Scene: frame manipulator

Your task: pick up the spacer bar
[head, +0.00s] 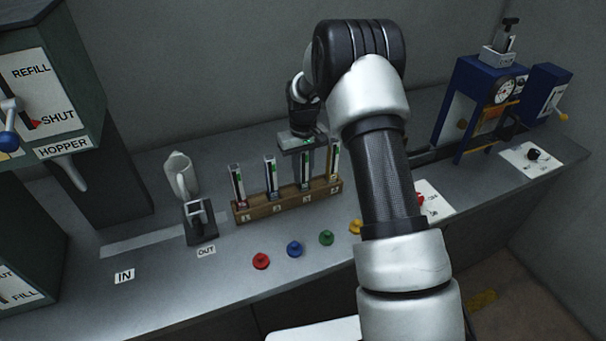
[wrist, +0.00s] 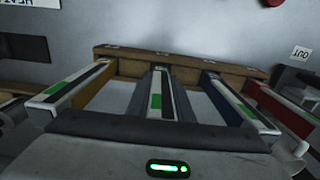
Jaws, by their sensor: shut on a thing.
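A brown rack (head: 289,203) holds several upright slim bars with coloured sides and white, green-marked edges. My gripper (head: 303,149) is over its third slot from the left, shut on the grey bar there, which I take to be the spacer bar (head: 305,180). The wrist view shows this bar (wrist: 161,97) in the middle, reaching down to my gripper's dark body with a green light. A yellow bar (wrist: 93,88) is to its left and a blue bar (wrist: 226,92) to its right.
A red bar (head: 238,186) stands at the rack's left end. Red (head: 261,261), blue (head: 294,249) and green (head: 326,237) knobs lie in front. A white jug (head: 181,174) and a dark stand (head: 200,222) are left. A blue press (head: 482,100) stands right.

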